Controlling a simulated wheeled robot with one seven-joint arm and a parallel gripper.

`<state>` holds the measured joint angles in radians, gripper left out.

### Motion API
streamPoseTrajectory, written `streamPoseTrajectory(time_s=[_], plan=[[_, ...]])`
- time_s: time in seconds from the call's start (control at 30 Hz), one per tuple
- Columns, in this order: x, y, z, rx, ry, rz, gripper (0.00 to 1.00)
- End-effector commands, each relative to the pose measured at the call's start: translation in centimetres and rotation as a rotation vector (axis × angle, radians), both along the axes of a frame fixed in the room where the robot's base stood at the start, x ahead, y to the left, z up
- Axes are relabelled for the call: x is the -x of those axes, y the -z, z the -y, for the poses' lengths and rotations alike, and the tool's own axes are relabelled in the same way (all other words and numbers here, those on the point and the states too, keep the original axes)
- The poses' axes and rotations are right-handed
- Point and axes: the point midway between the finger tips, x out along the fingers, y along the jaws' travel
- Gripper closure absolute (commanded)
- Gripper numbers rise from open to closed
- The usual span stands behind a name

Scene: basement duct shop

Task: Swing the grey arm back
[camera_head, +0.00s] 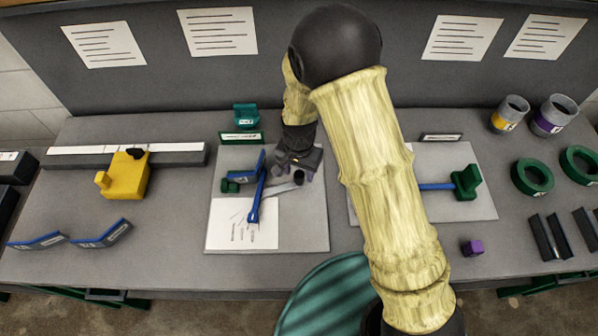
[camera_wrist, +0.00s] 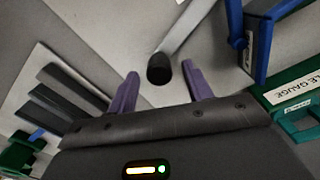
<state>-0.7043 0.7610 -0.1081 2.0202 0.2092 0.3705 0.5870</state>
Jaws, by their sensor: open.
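The grey arm (camera_head: 279,189) is a flat bar on the left grey board, partly hidden by my gripper. In the wrist view the grey arm (camera_wrist: 187,28) runs from the top down to a black knob (camera_wrist: 159,70) at its near end. The knob also shows in the head view (camera_head: 298,178), just below my gripper (camera_head: 296,172). My gripper's purple fingers are open, with the knob between or just beyond their tips in the wrist view. I cannot tell whether they touch it.
A blue bar (camera_head: 257,197) stands close left of the grey arm. A green block labelled as a gauge (camera_wrist: 293,92) is near my gripper's right side in the wrist view. A yellow block (camera_head: 126,177) sits farther left. The board's front right corner is clear.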

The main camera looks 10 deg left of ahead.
Motion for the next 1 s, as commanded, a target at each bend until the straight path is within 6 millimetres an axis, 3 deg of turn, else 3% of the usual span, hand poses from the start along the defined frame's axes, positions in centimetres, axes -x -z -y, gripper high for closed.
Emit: streamPoseTrajectory(time_s=[0.2,0.47,0.73,1.0], plan=[[0.0,1.6,0.0,-0.001,0.0,0.0,0.49],[0.0,1.7,0.0,-0.001,0.0,0.0,0.49],[-0.1,1.7,0.1,-0.002,0.002,0.001,1.0],[-0.2,1.7,0.0,-0.002,0.009,0.002,1.0]])
